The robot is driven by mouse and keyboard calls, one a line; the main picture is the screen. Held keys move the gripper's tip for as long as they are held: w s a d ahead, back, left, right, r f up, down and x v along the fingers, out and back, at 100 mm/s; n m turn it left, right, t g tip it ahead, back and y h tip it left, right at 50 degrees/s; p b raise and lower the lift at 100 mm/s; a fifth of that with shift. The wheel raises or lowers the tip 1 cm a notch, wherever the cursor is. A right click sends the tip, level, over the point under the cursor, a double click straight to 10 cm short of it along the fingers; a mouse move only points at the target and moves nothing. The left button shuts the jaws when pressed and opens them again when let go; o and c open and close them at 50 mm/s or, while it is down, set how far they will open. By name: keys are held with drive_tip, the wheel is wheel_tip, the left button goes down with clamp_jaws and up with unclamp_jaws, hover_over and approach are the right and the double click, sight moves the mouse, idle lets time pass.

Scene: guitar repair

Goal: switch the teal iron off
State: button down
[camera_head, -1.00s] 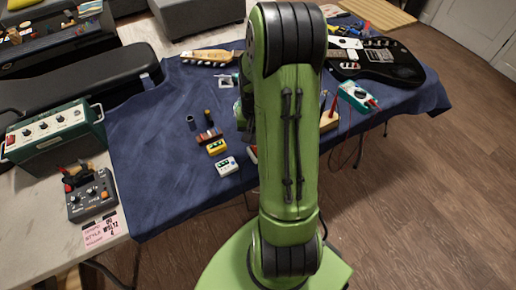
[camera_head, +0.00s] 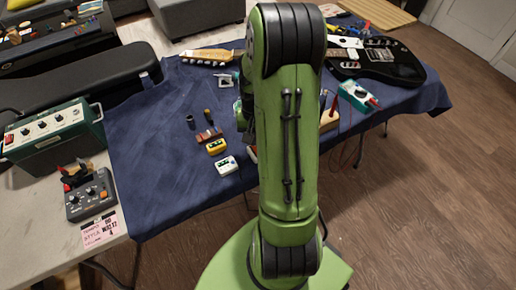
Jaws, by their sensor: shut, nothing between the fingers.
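I cannot pick out the teal iron for certain. A teal device (camera_head: 357,96) with a white face and a red part lies on the blue cloth right of my arm; I cannot tell if it is the iron's unit. Its switch is too small to make out. A wooden block (camera_head: 329,121) with upright tools stands partly behind my arm. My own green arm fills the middle of the view and hides the cloth behind it. A dark piece of my wrist shows at its left edge, but my fingertips are hidden.
A black guitar (camera_head: 378,62) lies at the back right. A yellow pedal (camera_head: 217,147) and a white pedal (camera_head: 227,166) sit left of my arm. A green amplifier (camera_head: 55,138) and a grey box (camera_head: 91,195) stand at the left. The blue cloth (camera_head: 150,155) is bare at its left.

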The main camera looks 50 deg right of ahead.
drive_tip(key=shift+f+b, duration=0.4)
drive_tip(key=shift+f, duration=0.15)
wheel_tip(320, 180, up, 7)
drive_tip(key=p, duration=0.6)
drive_tip(key=shift+r, duration=0.1)
idle(0.4)
